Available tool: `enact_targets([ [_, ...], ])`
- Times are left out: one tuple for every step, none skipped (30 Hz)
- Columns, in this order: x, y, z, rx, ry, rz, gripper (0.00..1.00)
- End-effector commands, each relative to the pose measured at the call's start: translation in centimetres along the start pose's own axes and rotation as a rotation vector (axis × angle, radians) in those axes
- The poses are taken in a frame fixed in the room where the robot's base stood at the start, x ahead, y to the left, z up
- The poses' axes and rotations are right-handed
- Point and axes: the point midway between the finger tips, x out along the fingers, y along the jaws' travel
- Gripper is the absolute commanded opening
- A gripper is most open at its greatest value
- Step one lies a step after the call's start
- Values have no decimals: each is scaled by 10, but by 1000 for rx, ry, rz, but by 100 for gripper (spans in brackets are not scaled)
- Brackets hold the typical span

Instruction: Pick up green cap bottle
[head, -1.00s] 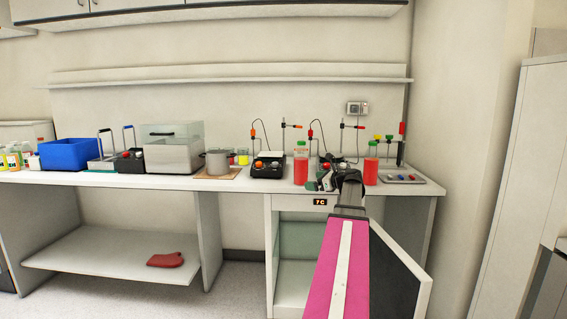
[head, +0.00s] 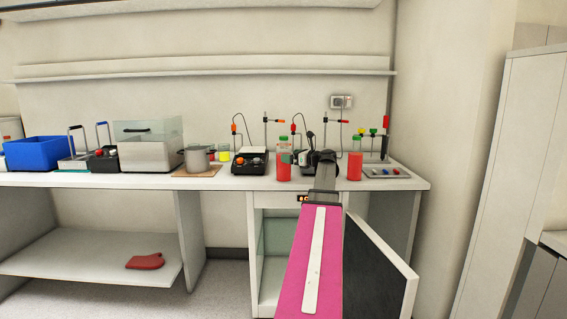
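A bottle of red liquid with a green cap (head: 284,172) stands upright near the front of the bench. A second red bottle with a green cap (head: 355,168) stands to its right. My gripper (head: 293,157) is at the right side of the left bottle, at the height of its upper body, and a finger seems to overlap the bottle there. The fingers are small and dark, so whether they are open or closed around it is unclear. My arm reaches in from the front and hides part of the bench between the bottles.
A hotplate (head: 250,162) with a stand is left of the near bottle. A grey pot (head: 196,158), a lidded bath (head: 150,155) and a blue bin (head: 38,153) are further left. A tray (head: 385,172) is at the right. A cabinet door (head: 380,270) hangs open below.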

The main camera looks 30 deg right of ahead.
Motion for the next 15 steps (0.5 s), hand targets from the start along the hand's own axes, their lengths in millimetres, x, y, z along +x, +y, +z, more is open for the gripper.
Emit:
enact_targets([
  [7,1,1,0,0,2,100],
  [11,1,2,0,0,2,100],
  [16,2,3,-1,0,2,100],
  [21,3,4,-1,1,3,100],
  [26,4,5,-1,1,2,100],
  [32,3,4,-1,1,2,100],
  [35,3,4,-1,1,1,100],
  [38,3,4,-1,1,1,100],
  [41,3,4,-1,1,1,100],
  [43,3,4,-1,1,1,100],
  [44,3,4,-1,1,0,100],
  [44,4,4,-1,1,0,100],
  [44,4,4,-1,1,0,100],
  [43,4,4,-1,1,0,100],
  [43,4,4,-1,1,0,100],
])
